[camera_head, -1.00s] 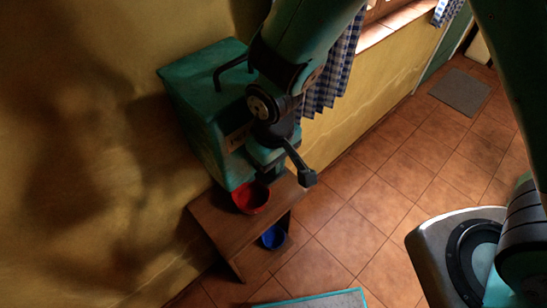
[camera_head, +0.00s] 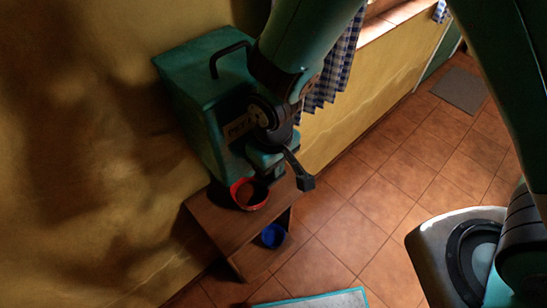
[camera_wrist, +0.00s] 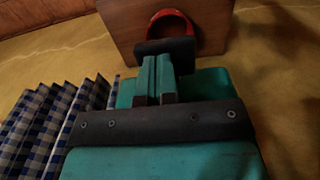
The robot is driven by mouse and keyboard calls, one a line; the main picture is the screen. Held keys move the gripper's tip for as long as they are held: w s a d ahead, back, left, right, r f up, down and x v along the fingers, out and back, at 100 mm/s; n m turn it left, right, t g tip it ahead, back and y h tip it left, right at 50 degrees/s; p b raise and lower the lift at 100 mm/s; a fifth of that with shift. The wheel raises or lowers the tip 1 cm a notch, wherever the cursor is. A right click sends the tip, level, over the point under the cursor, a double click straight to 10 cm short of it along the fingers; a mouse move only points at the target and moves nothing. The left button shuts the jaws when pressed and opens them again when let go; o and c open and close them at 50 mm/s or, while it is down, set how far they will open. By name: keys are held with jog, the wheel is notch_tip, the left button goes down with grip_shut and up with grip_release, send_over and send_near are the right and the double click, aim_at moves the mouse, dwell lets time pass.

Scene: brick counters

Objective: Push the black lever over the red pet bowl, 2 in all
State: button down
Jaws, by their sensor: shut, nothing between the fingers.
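The green feeder box (camera_head: 182,68) with a black handle stands against the yellow wall. The red pet bowl (camera_head: 236,192) sits below its front on a wooden stand, with something brown inside; its rim also shows in the wrist view (camera_wrist: 172,13). In the wrist view my gripper (camera_wrist: 157,62) is shut and empty, its tips at the black lever (camera_wrist: 181,47), a dark bar in front of the bowl. I cannot tell whether they press it.
A checked curtain (camera_head: 325,85) hangs close behind my wrist. A light mat with a teal edge (camera_head: 315,300) lies on the tiled floor. Open floor lies to the right.

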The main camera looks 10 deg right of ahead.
jog(key=shift+d+f, duration=0.1)
jog(key=shift+f, duration=0.1)
notch_tip(320, 180, up, 5)
jog(key=p, duration=0.4)
jog(key=shift+r, duration=0.15)
jog(key=shift+r+b, duration=0.3)
jog(key=shift+b, duration=0.4)
notch_tip(320, 180, up, 8)
jog(key=b, duration=0.2)
jog(key=shift+r, duration=0.25)
jog(key=s+d+r+y+b, duration=0.4)
jog(key=s+d+b, duration=0.2)
jog(key=s+d, duration=0.3)
jog(key=shift+s+d+r, duration=0.2)
jog(key=shift+s, duration=0.65)
dwell(1.6)
